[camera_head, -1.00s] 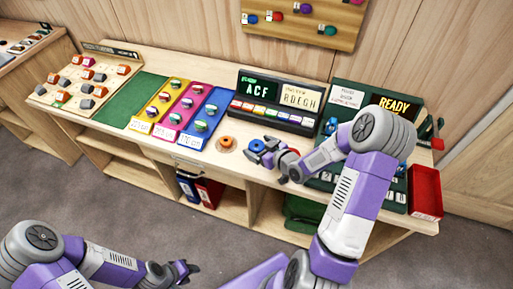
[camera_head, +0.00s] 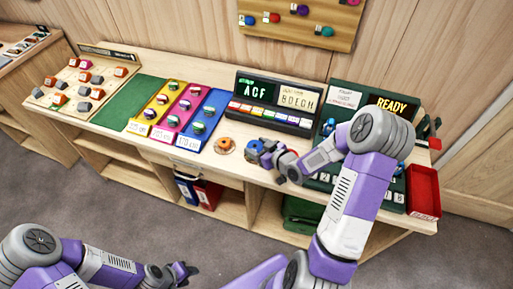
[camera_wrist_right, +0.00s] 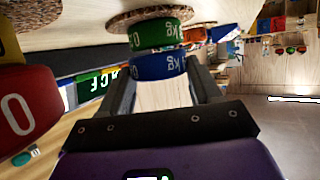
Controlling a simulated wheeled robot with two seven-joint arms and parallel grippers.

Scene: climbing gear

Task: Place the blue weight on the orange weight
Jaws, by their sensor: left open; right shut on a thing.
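The blue weight (camera_head: 254,148) is a short round disc at the end of my right gripper (camera_head: 267,152) in the head view. In the right wrist view, which looks upside down, the blue weight (camera_wrist_right: 158,67) sits between the fingers of my right gripper (camera_wrist_right: 163,88), which is shut on it. A green weight (camera_wrist_right: 155,34) is right against it, on the cork side; I cannot tell whether they touch. The orange weight (camera_head: 225,145) stands on a round cork pad, left of the blue weight. In the wrist view a red-orange disc (camera_wrist_right: 25,110) shows at the left. My left gripper (camera_head: 184,271) is open and empty, low in front of the table.
Yellow, pink and blue strips (camera_head: 204,122) with several weights lie left of the orange weight. A dark letter display (camera_head: 275,101) stands behind. A dark green panel (camera_head: 322,178) and a red tray (camera_head: 423,190) are on the right. The green mat (camera_head: 133,101) is clear.

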